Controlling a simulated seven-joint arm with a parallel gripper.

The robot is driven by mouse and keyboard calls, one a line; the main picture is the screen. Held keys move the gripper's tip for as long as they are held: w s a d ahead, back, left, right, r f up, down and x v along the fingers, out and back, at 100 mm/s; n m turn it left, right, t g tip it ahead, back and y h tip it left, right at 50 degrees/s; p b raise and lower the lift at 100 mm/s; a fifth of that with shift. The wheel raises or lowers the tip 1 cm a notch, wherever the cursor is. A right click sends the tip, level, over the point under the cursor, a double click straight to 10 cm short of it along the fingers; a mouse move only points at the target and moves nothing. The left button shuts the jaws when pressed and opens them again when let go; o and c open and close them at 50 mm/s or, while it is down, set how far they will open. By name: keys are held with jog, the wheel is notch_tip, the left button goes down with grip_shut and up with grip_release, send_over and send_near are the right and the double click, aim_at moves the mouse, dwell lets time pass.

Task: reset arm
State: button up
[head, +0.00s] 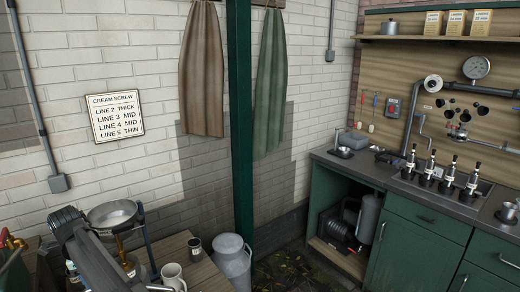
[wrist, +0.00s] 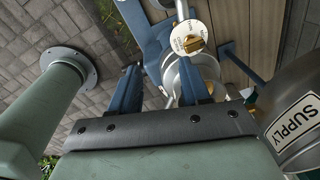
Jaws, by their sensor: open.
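My gripper (wrist: 162,88) shows in the wrist view with its two blue fingers apart and nothing clearly held between them. Beyond the fingers are a silvery metal vessel (wrist: 172,78) and a round pale dial plate (wrist: 187,38) with a brass piece on it. I cannot tell how far the fingertips are from them. In the head view my dark arm reaches in at the lower left, close to a wide metal bowl (head: 113,213) above a brass-coloured part. My fingers cannot be made out there.
A dark rounded vessel labelled SUPPLY (wrist: 296,122) is close on the right in the wrist view. The wooden bench (head: 196,268) holds a white mug (head: 173,276) and a small dark cup (head: 195,246). A milk churn (head: 232,262) stands beside a green post (head: 240,130).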

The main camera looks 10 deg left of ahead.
jog(key=w+d+f+n+g+h, duration=0.1)
jog(key=d+f+n, duration=0.1)
jog(key=d+f, duration=1.2)
jog(key=w+d+f+n+g, duration=0.1)
jog(key=d+f, duration=0.9)
jog(key=d, duration=0.7)
jog(key=w+d+f+n+g+h, duration=0.1)
jog(key=d+f+n, duration=0.1)
jog(key=d+f, duration=1.2)
jog(key=s+d+f+n+g, duration=0.15)
jog(key=s+d+f, duration=0.3)
jog(key=d, duration=0.45)
jog(key=s+d+f+n+g, duration=0.1)
jog(key=s+d+f+n, duration=0.15)
jog(key=s+d, duration=0.45)
jog(key=s+d+f+n+g+y, duration=0.1)
jog(key=s+d+f, duration=0.1)
jog(key=s+d, duration=0.4)
jog(key=s+d+f+n+g, duration=0.1)
jog(key=s+d+f, duration=0.2)
jog(key=s+d, duration=0.3)
jog(key=s, duration=0.2)
jog(key=shift+s+d+n+y, duration=0.3)
jog(key=shift+s+d+y, duration=0.05)
jog(key=shift+s+y, duration=0.05)
